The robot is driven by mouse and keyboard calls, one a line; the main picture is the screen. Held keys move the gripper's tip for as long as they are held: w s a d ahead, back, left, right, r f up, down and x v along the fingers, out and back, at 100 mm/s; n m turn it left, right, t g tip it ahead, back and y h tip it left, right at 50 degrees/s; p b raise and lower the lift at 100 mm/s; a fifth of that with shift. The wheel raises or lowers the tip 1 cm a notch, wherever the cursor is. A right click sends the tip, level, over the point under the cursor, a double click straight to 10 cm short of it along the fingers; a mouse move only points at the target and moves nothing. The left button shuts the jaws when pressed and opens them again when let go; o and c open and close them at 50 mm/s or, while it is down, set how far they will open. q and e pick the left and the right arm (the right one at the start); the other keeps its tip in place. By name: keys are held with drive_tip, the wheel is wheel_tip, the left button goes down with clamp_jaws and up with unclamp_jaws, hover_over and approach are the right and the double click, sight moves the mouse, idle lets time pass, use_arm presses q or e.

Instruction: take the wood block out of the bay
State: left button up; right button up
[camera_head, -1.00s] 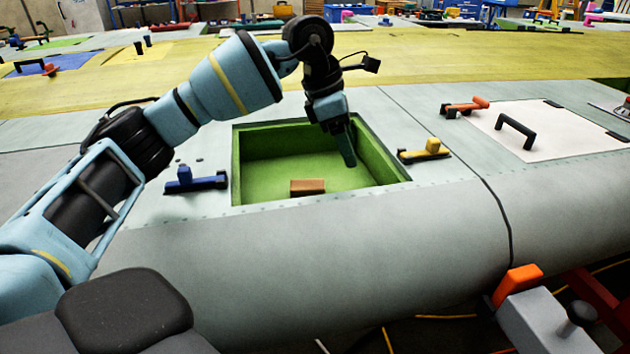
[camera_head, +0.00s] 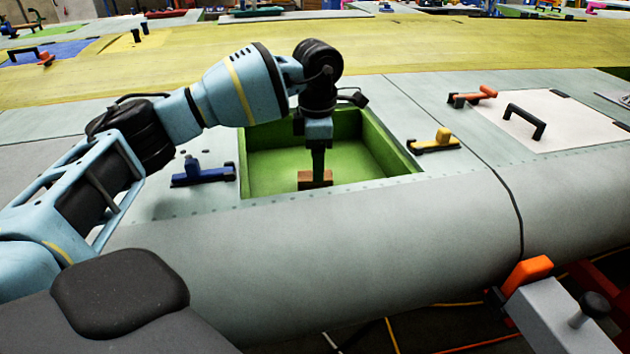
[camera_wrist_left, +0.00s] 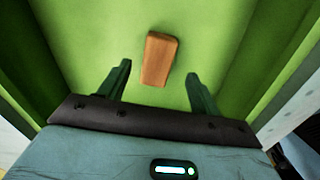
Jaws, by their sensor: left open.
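The wood block (camera_head: 306,179) is a small brown block on the floor of the green-walled bay (camera_head: 265,175), near its front edge. It also shows in the left wrist view (camera_wrist_left: 160,58), lying on the green floor, slightly tilted in the picture. My left gripper (camera_head: 318,172) points down into the bay and overlaps the block in the head view. In the left wrist view its two fingers (camera_wrist_left: 157,82) are open and apart, with the block beyond and between them. The fingers do not visibly touch the block. My right gripper is not in view.
A blue latch (camera_head: 203,175) lies left of the bay and a yellow latch (camera_head: 435,143) right of it. A white panel (camera_head: 560,128) with a black handle (camera_head: 524,121) is farther right. The bay's walls stand close around my left gripper.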

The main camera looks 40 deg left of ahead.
use_arm(q)
drive_tip(key=f, duration=0.5)
drive_tip(key=shift+a, duration=0.3)
drive_tip(key=shift+c, duration=0.2)
drive_tip(key=c, duration=1)
drive_tip(key=shift+c, duration=0.2)
drive_tip(key=shift+r, duration=0.1)
wheel_tip(320, 180, up, 10)
drive_tip(key=shift+r, duration=0.1)
